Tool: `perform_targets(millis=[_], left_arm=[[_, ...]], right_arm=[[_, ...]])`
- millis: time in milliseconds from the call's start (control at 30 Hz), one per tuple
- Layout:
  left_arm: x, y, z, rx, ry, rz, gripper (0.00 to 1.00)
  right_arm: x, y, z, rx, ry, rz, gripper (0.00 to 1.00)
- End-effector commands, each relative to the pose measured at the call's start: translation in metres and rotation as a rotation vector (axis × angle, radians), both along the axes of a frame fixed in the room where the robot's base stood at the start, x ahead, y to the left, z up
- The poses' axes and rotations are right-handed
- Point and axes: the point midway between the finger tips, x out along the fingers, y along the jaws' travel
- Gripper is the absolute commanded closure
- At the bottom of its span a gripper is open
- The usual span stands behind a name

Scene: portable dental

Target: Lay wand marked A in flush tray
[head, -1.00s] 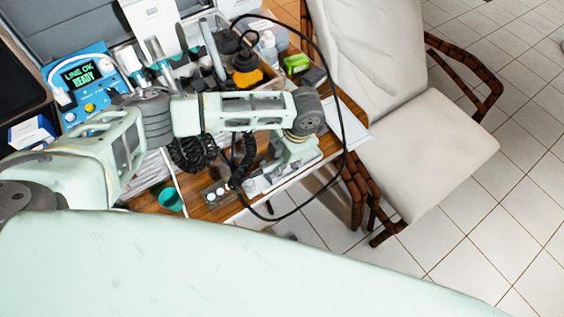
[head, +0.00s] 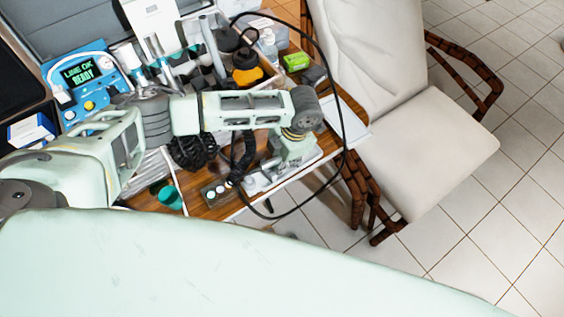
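My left arm reaches in from the left over the table and bends down at its wrist. Its dark gripper (head: 240,160) hangs below the forearm, partly hidden by it. I cannot make out its fingertips or anything held. Several wand-like handles stand in the open case, among them a white and teal one (head: 129,58), another (head: 157,50) and a grey one (head: 212,48). No letter A is legible on any. A shallow ribbed metal tray (head: 150,178) lies under the arm, mostly hidden; I cannot tell if it is the flush tray. My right gripper is out of view.
A blue unit (head: 88,92) reads "LINE OK READY". An orange and black bottle (head: 247,68) and a green box (head: 295,62) stand behind the arm. A teal cup (head: 168,197) is near the front edge. A black cable (head: 342,120) loops past the table toward a chair (head: 420,150).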

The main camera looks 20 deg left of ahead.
Motion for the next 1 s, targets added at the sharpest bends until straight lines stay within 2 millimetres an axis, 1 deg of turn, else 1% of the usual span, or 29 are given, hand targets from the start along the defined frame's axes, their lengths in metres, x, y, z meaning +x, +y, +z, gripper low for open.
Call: perform_targets(millis=[33,200,267,833,1000], left_arm=[[-0.005,0.008,-0.010,0.018,0.013,0.009,0.83],[-0.006,0.007,-0.010,0.017,0.014,0.009,0.68],[-0.006,0.007,-0.009,0.017,0.015,0.009,0.64],[-0.008,0.003,-0.006,0.009,0.019,0.006,0.64],[-0.007,0.001,0.001,0.007,0.018,0.005,0.64]], right_arm=[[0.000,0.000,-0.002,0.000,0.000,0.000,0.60],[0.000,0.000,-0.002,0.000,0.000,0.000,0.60],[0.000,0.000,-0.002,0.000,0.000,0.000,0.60],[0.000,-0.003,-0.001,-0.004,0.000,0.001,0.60],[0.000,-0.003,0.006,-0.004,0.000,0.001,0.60]])
